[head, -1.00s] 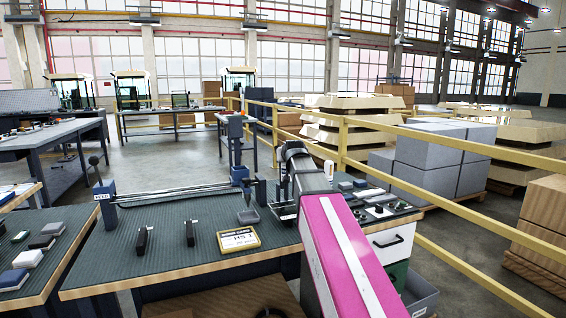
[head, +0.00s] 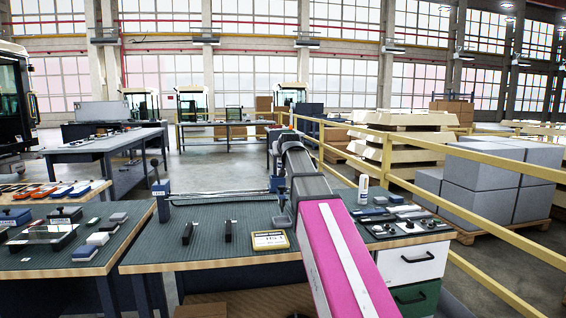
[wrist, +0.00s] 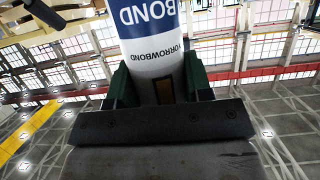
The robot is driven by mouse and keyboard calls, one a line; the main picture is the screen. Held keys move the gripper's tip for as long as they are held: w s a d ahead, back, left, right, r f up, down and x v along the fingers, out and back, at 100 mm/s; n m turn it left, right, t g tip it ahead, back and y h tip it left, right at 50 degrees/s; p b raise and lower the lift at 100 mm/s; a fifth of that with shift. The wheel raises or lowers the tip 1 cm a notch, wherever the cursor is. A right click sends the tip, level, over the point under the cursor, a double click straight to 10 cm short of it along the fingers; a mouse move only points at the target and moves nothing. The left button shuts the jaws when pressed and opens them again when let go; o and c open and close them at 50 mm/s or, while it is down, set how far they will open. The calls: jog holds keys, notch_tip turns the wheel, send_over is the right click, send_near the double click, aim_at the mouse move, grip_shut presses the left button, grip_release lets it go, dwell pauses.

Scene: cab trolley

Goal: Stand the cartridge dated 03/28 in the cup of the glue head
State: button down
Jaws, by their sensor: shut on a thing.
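The cartridge (wrist: 150,42), white with a blue band lettered BOND, is between the dark green fingers of my gripper (wrist: 158,85) in the wrist view. The fingers touch it on both sides; its far end is cut off by the frame. No date can be read on it. In the head view, my arm hides the gripper. A slim stand with a small grey cup-like part (head: 283,218) rises beside my arm on the bench; it looks like the glue head, partly hidden. A small white bottle-like thing (head: 362,188) shows right of my arm; I cannot tell whether it is the held cartridge.
The green-topped bench (head: 205,215) carries two black bars (head: 187,232) and a yellow-framed sign (head: 270,240). Small blocks and flat items (head: 395,222) crowd its right end. A yellow railing (head: 480,185) runs along the right. Another bench (head: 95,262) stands at left.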

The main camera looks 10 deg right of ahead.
jog(key=shift+w+a+r, duration=0.15)
jog(key=shift+a+r, duration=0.05)
jog(key=shift+a, duration=0.35)
jog(key=shift+w, duration=0.1)
